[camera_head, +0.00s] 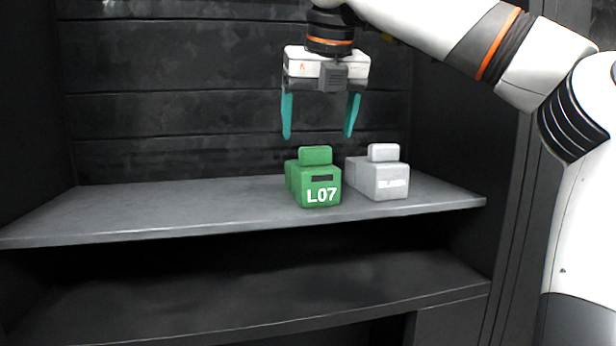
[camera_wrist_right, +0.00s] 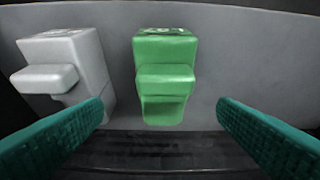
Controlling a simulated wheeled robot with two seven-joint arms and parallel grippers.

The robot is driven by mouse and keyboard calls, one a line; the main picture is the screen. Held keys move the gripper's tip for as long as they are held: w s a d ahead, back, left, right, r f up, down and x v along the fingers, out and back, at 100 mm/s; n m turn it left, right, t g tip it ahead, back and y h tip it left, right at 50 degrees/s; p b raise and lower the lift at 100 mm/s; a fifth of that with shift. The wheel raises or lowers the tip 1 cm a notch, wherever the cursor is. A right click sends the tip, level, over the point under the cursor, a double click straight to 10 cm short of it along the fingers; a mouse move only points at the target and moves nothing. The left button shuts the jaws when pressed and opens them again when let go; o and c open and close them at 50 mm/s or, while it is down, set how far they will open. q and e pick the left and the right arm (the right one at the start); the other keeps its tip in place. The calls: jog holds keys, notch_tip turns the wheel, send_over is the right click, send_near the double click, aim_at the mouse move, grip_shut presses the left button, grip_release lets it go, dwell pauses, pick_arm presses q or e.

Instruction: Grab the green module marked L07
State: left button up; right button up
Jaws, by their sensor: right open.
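The green module (camera_head: 315,182), marked L07 on its front, stands upright on the grey upper shelf with a raised block on top. My right gripper (camera_head: 319,135) hangs above it, pointing down, with its teal fingers spread and nothing between them. In the right wrist view the green module (camera_wrist_right: 165,75) lies ahead, between the lines of the two open fingers (camera_wrist_right: 163,122), and nothing touches it. My left gripper is not in view.
A light grey module (camera_head: 380,177) of similar shape stands close to the right of the green one; it also shows in the right wrist view (camera_wrist_right: 72,65). The grey shelf (camera_head: 150,212) is clear on the left. A dark lower shelf (camera_head: 250,290) is empty.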

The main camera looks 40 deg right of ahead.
aim_at(310, 165)
jog(key=shift+d+f, duration=0.15)
jog(key=shift+f, duration=0.5)
jog(key=shift+w+d+f, duration=0.15)
jog(key=shift+w+f, duration=0.6)
jog(key=x, duration=0.2)
jog(key=p+x, duration=0.1)
jog(key=x, duration=0.1)
jog(key=shift+f, duration=0.45)
jog(key=shift+w+f, duration=0.1)
jog(key=shift+f, duration=0.1)
jog(key=c, duration=0.6)
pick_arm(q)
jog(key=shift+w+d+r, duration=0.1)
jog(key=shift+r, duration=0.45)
pick_arm(e)
jog(key=shift+r, duration=0.1)
jog(key=c, duration=0.6)
